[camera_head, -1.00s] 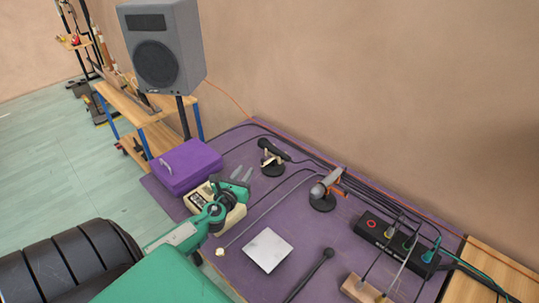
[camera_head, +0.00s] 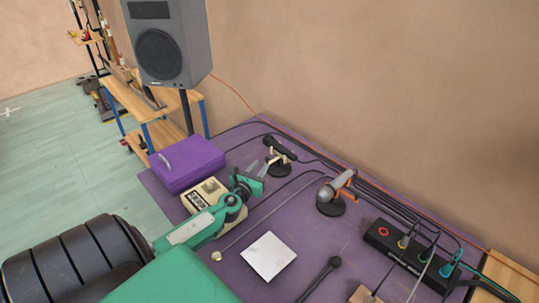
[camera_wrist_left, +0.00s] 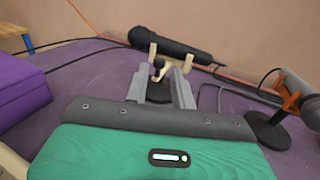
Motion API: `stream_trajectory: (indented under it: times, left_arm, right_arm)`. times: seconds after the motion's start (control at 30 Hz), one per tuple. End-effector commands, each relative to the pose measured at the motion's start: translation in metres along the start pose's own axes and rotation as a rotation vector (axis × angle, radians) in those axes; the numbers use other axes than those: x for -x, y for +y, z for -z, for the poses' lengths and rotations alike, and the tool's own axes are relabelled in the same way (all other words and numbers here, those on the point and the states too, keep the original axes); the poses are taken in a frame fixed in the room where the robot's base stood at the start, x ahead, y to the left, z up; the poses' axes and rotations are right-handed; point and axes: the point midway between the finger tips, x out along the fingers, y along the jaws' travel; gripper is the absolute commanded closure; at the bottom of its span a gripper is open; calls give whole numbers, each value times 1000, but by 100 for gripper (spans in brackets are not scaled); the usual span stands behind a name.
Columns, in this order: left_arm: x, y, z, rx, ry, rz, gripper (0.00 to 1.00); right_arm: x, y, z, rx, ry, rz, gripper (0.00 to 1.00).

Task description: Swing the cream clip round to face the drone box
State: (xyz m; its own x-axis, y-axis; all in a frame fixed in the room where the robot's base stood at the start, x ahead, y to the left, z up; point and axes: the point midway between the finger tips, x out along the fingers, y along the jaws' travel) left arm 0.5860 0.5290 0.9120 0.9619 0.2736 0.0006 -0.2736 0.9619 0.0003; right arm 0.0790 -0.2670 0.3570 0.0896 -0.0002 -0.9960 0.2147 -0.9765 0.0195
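The cream clip (camera_head: 273,158) sits on a small stand with a round black base, below a black microphone (camera_head: 282,147). In the left wrist view the cream clip (camera_wrist_left: 153,62) shows just beyond and between the fingertips, with the black microphone (camera_wrist_left: 172,44) behind it. My left gripper (camera_head: 261,163) is open at the near left side of the stand; its grey fingers (camera_wrist_left: 158,82) are apart with nothing clearly held. Contact with the clip cannot be told. I cannot tell for sure which box is the drone box; a cream box with controls (camera_head: 197,200) is partly hidden by my arm.
A purple case (camera_head: 187,165) stands left of the gripper. To the right is a grey microphone in an orange clip (camera_head: 343,183). A black box with a red ring and cables (camera_head: 398,247) lies farther right. A white square (camera_head: 268,256) lies in front. Cables run along the wall.

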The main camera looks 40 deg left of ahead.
Motion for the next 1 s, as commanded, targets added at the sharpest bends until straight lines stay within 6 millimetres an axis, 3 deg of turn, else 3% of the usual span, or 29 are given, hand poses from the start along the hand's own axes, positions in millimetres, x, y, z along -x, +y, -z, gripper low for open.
stream_trajectory:
  times: [0.3,0.5,1.0]
  left_arm:
    - [-50,0,0,1,-1,-2,75]
    - [-72,0,0,1,-1,-2,75]
    - [-82,0,0,1,1,0,77]
  right_arm:
    - [2,1,0,0,0,-1,55]
    - [0,-2,1,-2,1,3,55]
    - [-1,-7,4,-4,4,7,55]
